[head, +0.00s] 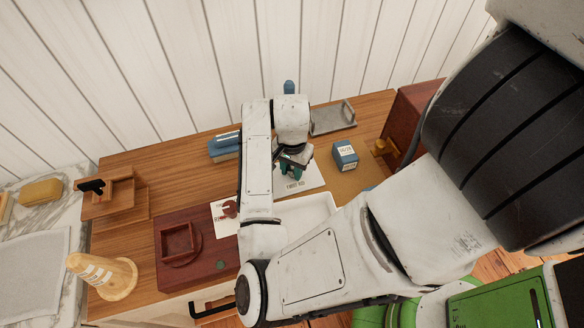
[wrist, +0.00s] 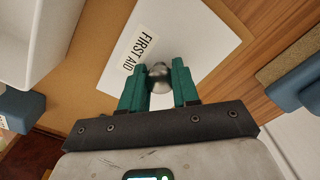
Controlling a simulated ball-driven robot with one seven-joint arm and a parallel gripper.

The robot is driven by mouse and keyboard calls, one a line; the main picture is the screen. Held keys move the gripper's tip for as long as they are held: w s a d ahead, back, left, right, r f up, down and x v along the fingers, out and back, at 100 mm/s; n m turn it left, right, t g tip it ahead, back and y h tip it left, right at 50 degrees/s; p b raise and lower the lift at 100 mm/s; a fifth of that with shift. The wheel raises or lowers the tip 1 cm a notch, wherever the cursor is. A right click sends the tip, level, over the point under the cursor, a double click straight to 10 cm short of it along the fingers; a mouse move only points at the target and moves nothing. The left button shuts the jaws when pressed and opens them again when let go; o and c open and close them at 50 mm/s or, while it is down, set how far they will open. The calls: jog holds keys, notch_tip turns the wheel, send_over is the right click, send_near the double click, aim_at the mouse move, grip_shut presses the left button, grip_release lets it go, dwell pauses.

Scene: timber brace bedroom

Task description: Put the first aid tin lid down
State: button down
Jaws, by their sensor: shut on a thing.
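The first aid tin lid (head: 312,180) is a flat white panel with a "FIRST AID" label. In the wrist view the lid (wrist: 185,35) spreads out beyond my fingers, with a round grey knob (wrist: 160,73) on it. My gripper (wrist: 159,88) has its green fingers shut on that knob. In the head view my gripper (head: 291,163) is over the lid, partly hidden by my arm. I cannot tell whether the lid touches the surface below. A white open tin (head: 308,208) stands just in front of the lid, partly behind my arm.
On the wooden desk (head: 130,165) are a blue box (head: 345,155) to the right, a grey tray (head: 333,117) behind, and a blue case (head: 224,146) to the left. A dark red board (head: 180,225) and a tan cone (head: 101,277) are further left.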

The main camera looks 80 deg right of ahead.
aim_at(292, 169)
jog(key=c, duration=0.8)
grip_release()
jog(key=shift+r, duration=0.1)
notch_tip(292, 169, up, 12)
jog(key=shift+p, duration=1.1)
